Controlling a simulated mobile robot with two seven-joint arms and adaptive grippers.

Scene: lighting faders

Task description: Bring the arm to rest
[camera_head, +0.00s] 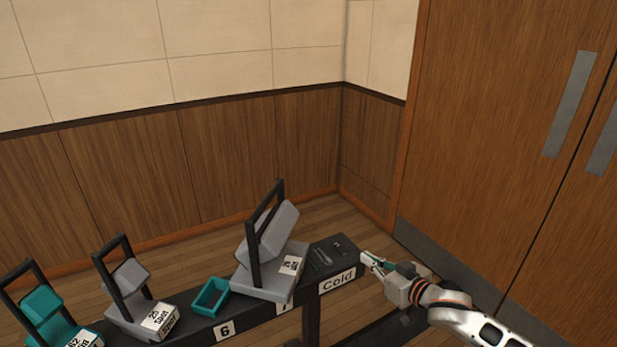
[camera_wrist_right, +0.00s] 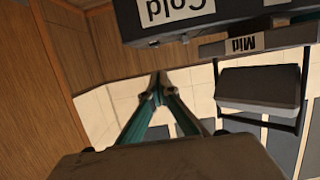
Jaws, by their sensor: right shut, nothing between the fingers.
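My right gripper (camera_head: 367,260) is beside the right end of a dark bench, near the label reading "Cold" (camera_head: 338,282). It is shut and holds nothing. In the right wrist view its fingers (camera_wrist_right: 157,92) meet at the tips, with open space beyond them. The "Cold" label also shows there upside down (camera_wrist_right: 180,8), above the fingers and apart from them. My left gripper is not in view.
On the bench stand a large grey lamp (camera_head: 268,236), a smaller grey lamp (camera_head: 130,280) and a teal lamp (camera_head: 41,305), each in a dark frame. An open teal box (camera_head: 210,297) sits between the grey lamps. Wooden doors (camera_head: 500,130) stand at the right. Floor shows behind the bench.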

